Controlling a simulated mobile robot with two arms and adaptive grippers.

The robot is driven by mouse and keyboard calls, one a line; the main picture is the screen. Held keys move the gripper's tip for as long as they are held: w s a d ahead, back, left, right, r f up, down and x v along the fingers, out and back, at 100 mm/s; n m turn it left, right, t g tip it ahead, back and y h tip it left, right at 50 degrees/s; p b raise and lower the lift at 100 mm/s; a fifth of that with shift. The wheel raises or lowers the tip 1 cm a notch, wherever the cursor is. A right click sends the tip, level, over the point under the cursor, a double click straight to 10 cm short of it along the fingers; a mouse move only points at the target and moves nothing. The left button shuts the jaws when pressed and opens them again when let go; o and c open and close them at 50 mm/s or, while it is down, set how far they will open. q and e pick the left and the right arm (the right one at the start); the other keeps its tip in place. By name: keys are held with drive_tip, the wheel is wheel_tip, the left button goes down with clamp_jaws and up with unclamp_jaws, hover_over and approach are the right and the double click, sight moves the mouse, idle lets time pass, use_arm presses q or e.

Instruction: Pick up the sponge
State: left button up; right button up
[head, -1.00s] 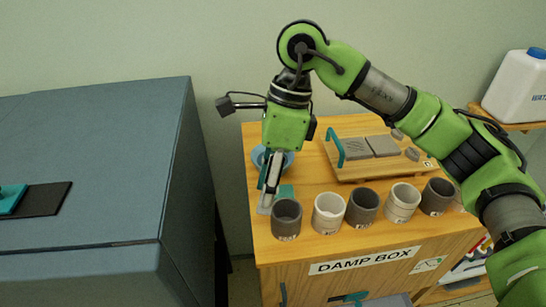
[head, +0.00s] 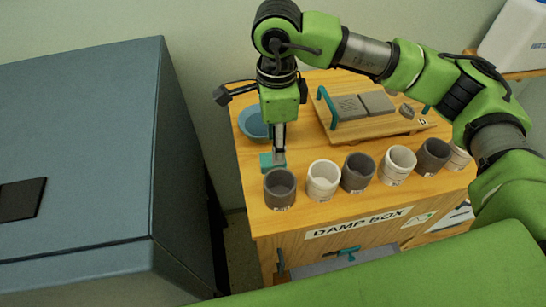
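The sponge looks to be the small teal block (head: 266,161) on the wooden damp box top, between the blue bowl and the front row of cups. My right gripper (head: 278,157) points straight down at it, with its fingertips at or just over the block's right part. The fingers are seen edge-on and partly overlap the block, so I cannot tell whether they are open or closed on it. The block appears to be at the box top. My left gripper is not in view.
Several grey and white cups (head: 322,180) stand in a row close in front of the block. A blue bowl (head: 252,124) is just behind it. A wooden board (head: 376,138) with grey slabs and a teal handle lies behind the cups. A blue-grey cabinet (head: 80,140) stands left, across a gap.

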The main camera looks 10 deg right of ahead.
sight(266, 159)
drive_tip(key=shift+f, duration=0.25)
drive_tip(key=f+p, duration=0.3)
drive_tip(key=f, duration=0.1)
drive_tip(key=shift+s+a, duration=0.15)
drive_tip(key=shift+a, duration=0.2)
drive_tip(key=shift+f, duration=0.45)
drive_tip(key=c, duration=0.6)
